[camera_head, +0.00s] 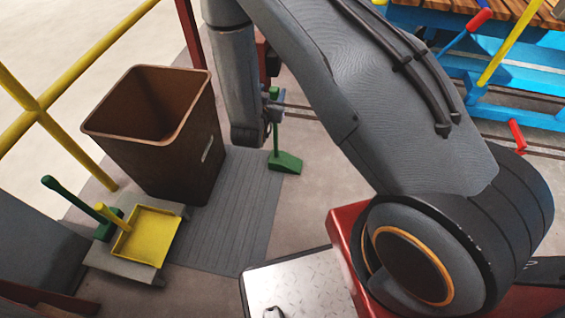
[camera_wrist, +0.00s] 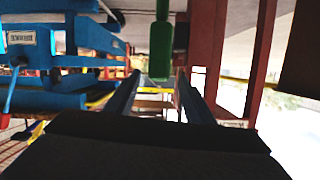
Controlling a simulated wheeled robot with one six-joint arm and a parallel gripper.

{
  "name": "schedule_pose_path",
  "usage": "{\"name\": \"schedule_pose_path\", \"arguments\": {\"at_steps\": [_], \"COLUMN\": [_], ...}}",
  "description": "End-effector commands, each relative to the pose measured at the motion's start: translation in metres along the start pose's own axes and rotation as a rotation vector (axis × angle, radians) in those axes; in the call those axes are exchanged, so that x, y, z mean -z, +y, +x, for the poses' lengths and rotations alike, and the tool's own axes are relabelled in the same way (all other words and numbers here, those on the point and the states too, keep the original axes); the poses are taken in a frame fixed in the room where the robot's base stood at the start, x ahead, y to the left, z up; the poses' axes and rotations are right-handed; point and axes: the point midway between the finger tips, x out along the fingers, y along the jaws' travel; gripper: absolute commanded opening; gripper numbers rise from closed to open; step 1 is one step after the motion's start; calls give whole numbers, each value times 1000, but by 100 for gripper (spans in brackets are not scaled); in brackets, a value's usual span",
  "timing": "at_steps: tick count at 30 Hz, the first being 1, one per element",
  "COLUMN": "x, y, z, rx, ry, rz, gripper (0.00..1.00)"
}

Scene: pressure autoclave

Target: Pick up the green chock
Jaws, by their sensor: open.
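A green chock (camera_head: 285,163) stands on the floor to the right of the grey mat, its thin handle rising upright toward my gripper (camera_head: 272,106). In the wrist view the green handle grip (camera_wrist: 161,50) hangs from the top of the picture, in line with the gap between the two fingers of my gripper (camera_wrist: 158,80). The fingers are apart. I cannot tell whether the grip is between the fingertips or just beyond them. A second green chock (camera_head: 108,225) with a slanted handle stands at the left on a grey stand.
A brown bin (camera_head: 150,140) stands on the grey mat (camera_head: 235,215). Yellow railings (camera_head: 75,157) run at the left. A blue cart (camera_head: 515,70) stands at the upper right. Floor right of the green chock is clear.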

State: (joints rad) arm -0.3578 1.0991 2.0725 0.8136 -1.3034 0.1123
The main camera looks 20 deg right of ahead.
Motion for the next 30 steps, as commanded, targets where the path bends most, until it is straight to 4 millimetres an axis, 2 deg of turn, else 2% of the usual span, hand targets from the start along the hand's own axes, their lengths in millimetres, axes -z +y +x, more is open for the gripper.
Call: {"name": "schedule_pose_path", "arguments": {"at_steps": [1, 3, 10, 14, 25, 30], "x": [-17, -26, -40, -38, -26, -15], "y": [2, 4, 7, 8, 9, 10], "z": [6, 8, 6, 9, 39, 61], "rx": [0, 1, 9, 10, 9, 9], "ry": [47, 119, 267, 290, 290, 291], "rz": [-20, -40, -83, -88, -87, -86], "gripper": [48, 48, 48, 48, 48, 48]}}
